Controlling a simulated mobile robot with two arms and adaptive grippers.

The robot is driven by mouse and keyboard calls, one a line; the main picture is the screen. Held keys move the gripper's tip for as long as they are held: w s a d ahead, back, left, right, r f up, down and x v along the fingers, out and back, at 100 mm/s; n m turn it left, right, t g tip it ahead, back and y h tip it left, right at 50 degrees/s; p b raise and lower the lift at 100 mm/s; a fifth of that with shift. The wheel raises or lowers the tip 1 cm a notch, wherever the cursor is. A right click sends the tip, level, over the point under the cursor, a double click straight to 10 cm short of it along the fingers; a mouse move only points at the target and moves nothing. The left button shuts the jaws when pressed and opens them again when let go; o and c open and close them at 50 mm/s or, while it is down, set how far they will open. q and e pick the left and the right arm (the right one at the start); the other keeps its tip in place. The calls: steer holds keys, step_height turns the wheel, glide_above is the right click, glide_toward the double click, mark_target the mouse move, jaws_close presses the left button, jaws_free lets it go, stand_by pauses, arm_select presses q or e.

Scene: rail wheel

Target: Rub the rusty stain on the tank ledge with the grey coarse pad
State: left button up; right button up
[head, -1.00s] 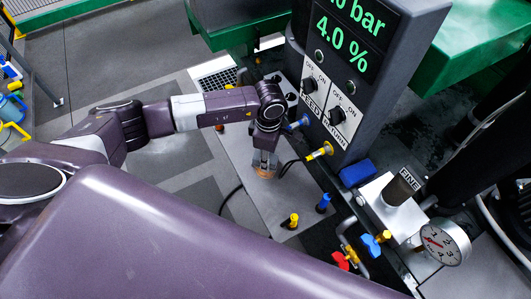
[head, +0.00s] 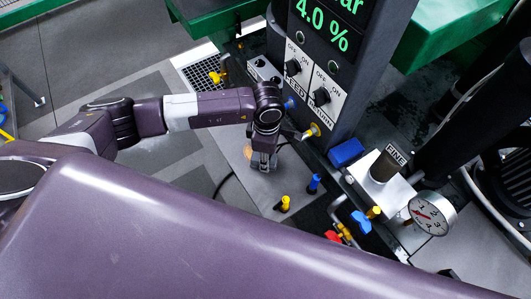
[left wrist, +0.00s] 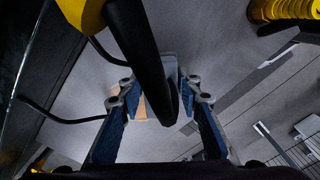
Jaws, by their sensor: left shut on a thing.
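My left gripper (head: 263,161) reaches down to the grey tank ledge (head: 232,150), below the control panel. Its fingers are shut on the grey coarse pad (left wrist: 169,64), which shows between the fingertips in the left wrist view, partly hidden by a black bar. The orange-brown rusty stain (head: 248,153) is on the ledge just left of the fingertips and partly covered by them. It also shows in the left wrist view as an orange patch (left wrist: 142,108) beside the left finger. The pad appears at the ledge surface, but I cannot tell whether it touches. My right gripper is out of view.
The control panel (head: 325,85) stands close behind the gripper, with a yellow-ended fitting (head: 313,130) near it. A yellow post (head: 284,204) and a blue post (head: 314,183) rise to the right. A black cable (head: 222,185) crosses the ledge. A gauge (head: 432,214) is farther right.

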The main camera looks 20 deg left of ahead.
mark_target(258, 154)
arm_select(q)
steer(key=shift+s+a+f, duration=0.15)
steer(key=shift+s+a, duration=0.4)
steer(key=shift+s, duration=0.1)
steer(key=shift+w+a, duration=0.1)
steer(key=shift+w+a+b, duration=0.5)
steer(key=shift+w+a, duration=0.15)
steer(key=shift+a, duration=0.2)
steer(key=shift+w+a, duration=0.35)
steer(key=shift+a, duration=0.15)
steer(key=shift+w+a+r+b, duration=0.2)
steer(key=shift+w+a+b, duration=0.75)
steer(key=shift+w+a, duration=0.35)
steer(key=shift+a, duration=0.15)
steer(key=shift+w+a+f+b, duration=0.2)
steer(key=shift+w+a+b, duration=0.2)
steer(key=shift+a+b, duration=0.3)
steer(key=shift+w+a+b, duration=0.35)
steer(key=shift+r, duration=0.1)
